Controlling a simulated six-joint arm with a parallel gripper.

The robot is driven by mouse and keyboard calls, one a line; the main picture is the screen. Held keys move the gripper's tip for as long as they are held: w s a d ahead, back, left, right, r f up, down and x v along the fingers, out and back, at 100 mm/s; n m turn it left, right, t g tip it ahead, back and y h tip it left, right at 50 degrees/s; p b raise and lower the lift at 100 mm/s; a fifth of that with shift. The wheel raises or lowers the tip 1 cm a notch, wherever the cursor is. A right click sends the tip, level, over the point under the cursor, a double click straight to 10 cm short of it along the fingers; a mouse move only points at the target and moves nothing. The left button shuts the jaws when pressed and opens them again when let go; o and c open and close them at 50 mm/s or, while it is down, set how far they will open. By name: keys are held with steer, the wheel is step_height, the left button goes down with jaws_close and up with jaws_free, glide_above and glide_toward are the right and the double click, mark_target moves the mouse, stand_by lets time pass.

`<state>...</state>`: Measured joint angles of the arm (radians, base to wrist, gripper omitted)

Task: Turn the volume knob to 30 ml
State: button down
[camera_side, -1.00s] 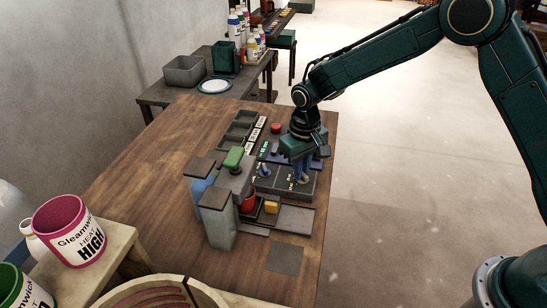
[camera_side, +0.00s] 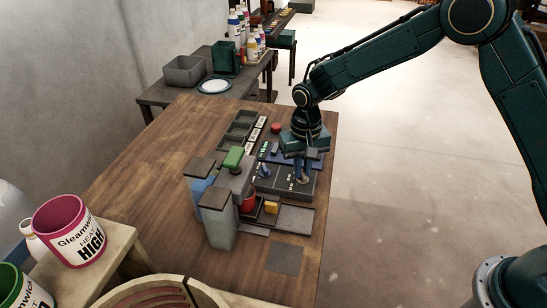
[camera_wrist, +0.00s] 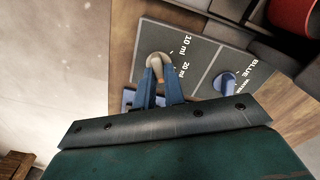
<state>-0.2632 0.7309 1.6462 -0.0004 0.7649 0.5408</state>
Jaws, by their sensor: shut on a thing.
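The volume knob (camera_wrist: 157,60) is a rounded grey-tan knob on a dark grey panel (camera_wrist: 203,58), seen in the wrist view. White labels "10 ml" and "20 ml" stand to its right; no 30 ml label is visible. My gripper (camera_wrist: 159,78) has its two blue fingers shut on the knob, one on either side. In the side view my gripper (camera_side: 302,178) points down at the right part of the panel (camera_side: 279,182), and its fingers largely hide the knob.
A second, blue knob (camera_wrist: 225,82) stands close by, beside the lettering "BLUE". A red button (camera_side: 276,128) lies behind.

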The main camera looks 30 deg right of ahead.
steer(key=c, duration=1.5)
jaws_free()
steer(key=shift+r, duration=0.1)
step_height(320, 180, up, 14)
steer(key=shift+f, duration=0.1)
